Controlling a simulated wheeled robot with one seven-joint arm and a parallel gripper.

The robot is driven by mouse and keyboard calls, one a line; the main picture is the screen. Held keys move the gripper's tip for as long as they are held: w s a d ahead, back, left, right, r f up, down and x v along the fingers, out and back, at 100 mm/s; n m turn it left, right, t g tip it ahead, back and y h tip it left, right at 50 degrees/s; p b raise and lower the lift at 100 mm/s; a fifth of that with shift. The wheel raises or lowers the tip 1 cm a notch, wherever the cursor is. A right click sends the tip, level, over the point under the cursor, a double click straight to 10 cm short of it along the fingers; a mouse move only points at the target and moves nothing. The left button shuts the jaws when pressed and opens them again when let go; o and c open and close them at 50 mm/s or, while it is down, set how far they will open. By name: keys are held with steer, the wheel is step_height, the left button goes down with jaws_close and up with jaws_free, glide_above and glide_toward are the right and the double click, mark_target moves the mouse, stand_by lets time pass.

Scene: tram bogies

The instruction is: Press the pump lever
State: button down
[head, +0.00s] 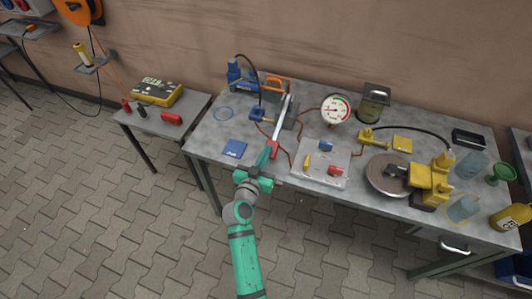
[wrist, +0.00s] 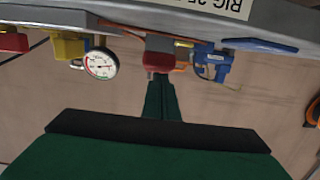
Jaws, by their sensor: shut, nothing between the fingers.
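The pump lever is a pale bar (head: 281,122) with a red grip (head: 273,149) at its near end, slanting over the grey workbench (head: 205,140). Its red grip also shows in the wrist view (wrist: 158,58), just beyond my fingertips. My gripper (head: 266,155) is shut and empty, with its green fingers right at the red grip. I cannot tell if they touch it. In the wrist view, which is upside down, the shut fingers (wrist: 160,84) point at the grip and partly cover it. The grey block near the lever's far end (head: 290,114) is partly hidden by the bar.
A pressure gauge (head: 335,110) stands right of the lever, and a blue device (head: 238,76) at the back left. A pale tray (head: 322,176) with small coloured parts lies right of my gripper. A blue pad (head: 235,149) lies left. A yellow machine (head: 430,180) occupies the right.

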steer(key=r+v, duration=0.1)
steer(key=v, duration=1)
steer(key=shift+s+r, duration=0.25)
steer(key=shift+r, duration=0.05)
steer(key=shift+w, duration=0.2)
stand_by(0.5)
steer(key=shift+s, duration=0.1)
steer(key=shift+a, duration=0.1)
step_height(320, 180, up, 16)
steer(key=w+d+g+y, duration=0.1)
steer(key=w+g, duration=0.1)
steer(key=shift+w+d+g, duration=0.25)
steer(key=shift+w+g, duration=0.15)
